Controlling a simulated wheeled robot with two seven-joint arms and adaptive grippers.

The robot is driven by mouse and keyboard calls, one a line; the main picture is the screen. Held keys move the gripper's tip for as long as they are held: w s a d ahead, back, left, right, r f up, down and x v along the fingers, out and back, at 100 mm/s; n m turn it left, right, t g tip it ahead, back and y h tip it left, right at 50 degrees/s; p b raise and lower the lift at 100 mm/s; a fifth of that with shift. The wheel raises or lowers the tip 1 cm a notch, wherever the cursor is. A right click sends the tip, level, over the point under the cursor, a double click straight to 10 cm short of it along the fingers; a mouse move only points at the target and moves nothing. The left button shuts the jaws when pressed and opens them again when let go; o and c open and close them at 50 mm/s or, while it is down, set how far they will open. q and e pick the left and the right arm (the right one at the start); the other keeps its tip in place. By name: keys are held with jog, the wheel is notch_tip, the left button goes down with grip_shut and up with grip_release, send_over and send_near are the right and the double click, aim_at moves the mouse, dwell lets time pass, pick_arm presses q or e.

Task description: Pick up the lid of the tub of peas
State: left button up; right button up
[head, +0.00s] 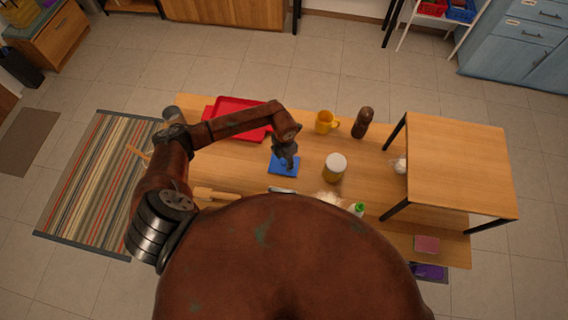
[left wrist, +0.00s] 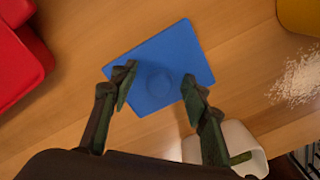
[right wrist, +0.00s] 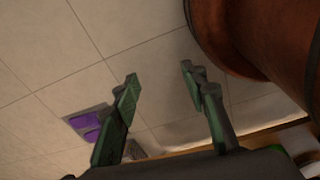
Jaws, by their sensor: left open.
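A flat blue square piece (head: 281,169) with a round raised middle lies on the table; it also shows in the left wrist view (left wrist: 160,55). I take it for the lid, but no label or peas can be read. My left gripper (head: 289,163) is above it, open, with its fingers (left wrist: 158,80) on either side of the round middle. I cannot tell whether they touch it. A white open container (left wrist: 238,140) stands beside the blue piece, partly hidden by a finger. My right gripper (right wrist: 158,73) is open and empty, with floor behind it.
The wooden table (head: 230,160) holds a red tray (head: 238,106), a yellow mug (head: 325,122), a brown shaker (head: 363,122), a white-topped jar (head: 335,166) and spilled white grains (left wrist: 298,78). A raised wooden stand (head: 460,165) is at the right.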

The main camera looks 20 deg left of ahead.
pick_arm(q)
jog(key=c, duration=0.5)
grip_shut()
pick_arm(e)
jog(key=shift+s, duration=0.6)
pick_arm(q)
jog(key=shift+r, duration=0.1)
